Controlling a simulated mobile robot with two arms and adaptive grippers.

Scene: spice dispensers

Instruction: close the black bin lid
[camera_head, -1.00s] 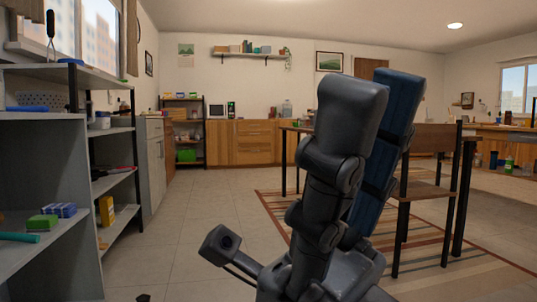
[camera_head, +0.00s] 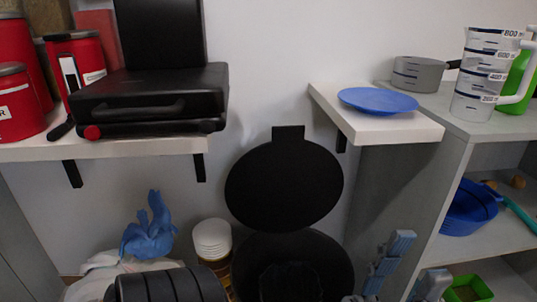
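The black bin (camera_head: 335,262) stands on the floor below the shelves, at bottom centre. Its round black lid (camera_head: 284,185) is raised, tilted back against the white wall, with a tab at its top. The bin's mouth is exposed, and a dark shape inside it is unclear.
A white wall shelf (camera_head: 140,148) holds a black grill (camera_head: 160,100) and red canisters. A right shelf (camera_head: 395,128) carries a blue plate (camera_head: 377,100). Left of the bin are stacked white cups (camera_head: 212,238) and a blue cloth-like item (camera_head: 150,230). A grey shelf unit stands right.

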